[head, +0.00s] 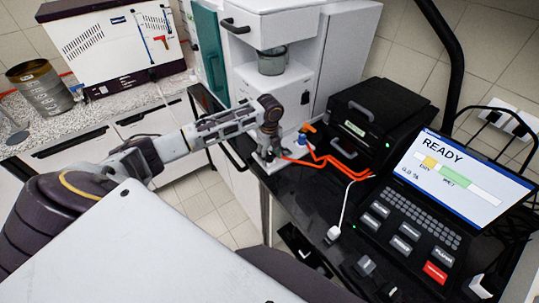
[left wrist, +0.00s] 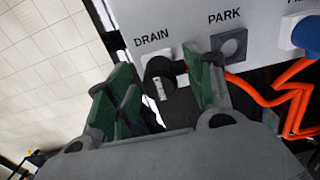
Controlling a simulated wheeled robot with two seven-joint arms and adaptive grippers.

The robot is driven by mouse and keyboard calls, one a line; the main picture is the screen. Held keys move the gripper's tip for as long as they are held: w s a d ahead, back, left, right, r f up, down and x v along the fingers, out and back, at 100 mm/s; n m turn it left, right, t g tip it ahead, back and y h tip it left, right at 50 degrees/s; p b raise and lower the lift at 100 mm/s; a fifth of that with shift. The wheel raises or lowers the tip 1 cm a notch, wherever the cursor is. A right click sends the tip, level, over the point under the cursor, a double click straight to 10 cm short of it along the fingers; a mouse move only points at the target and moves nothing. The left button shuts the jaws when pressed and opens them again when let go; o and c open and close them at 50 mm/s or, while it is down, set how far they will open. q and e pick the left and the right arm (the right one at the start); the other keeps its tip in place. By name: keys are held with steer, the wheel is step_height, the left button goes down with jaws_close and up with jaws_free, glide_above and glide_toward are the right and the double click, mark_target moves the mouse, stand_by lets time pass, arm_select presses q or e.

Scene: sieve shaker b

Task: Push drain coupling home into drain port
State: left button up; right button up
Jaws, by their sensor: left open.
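My left gripper (head: 268,130) points down at the white port panel (head: 262,163). In the left wrist view its green-padded fingers (left wrist: 160,95) are apart. In the head view the gripper hides the coupling.
An orange hose (head: 335,162) runs over the black bench top (head: 310,200). A blue fitting (left wrist: 306,34) sits right of PARK. A black box (head: 372,120) and a console reading READY (head: 450,180) stand to the right. A white cabinet (head: 285,85) rises behind.

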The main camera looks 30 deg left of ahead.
arm_select(q)
steer(key=shift+r, duration=0.1)
step_height(320, 180, up, 12)
stand_by(0.8)
stand_by(0.5)
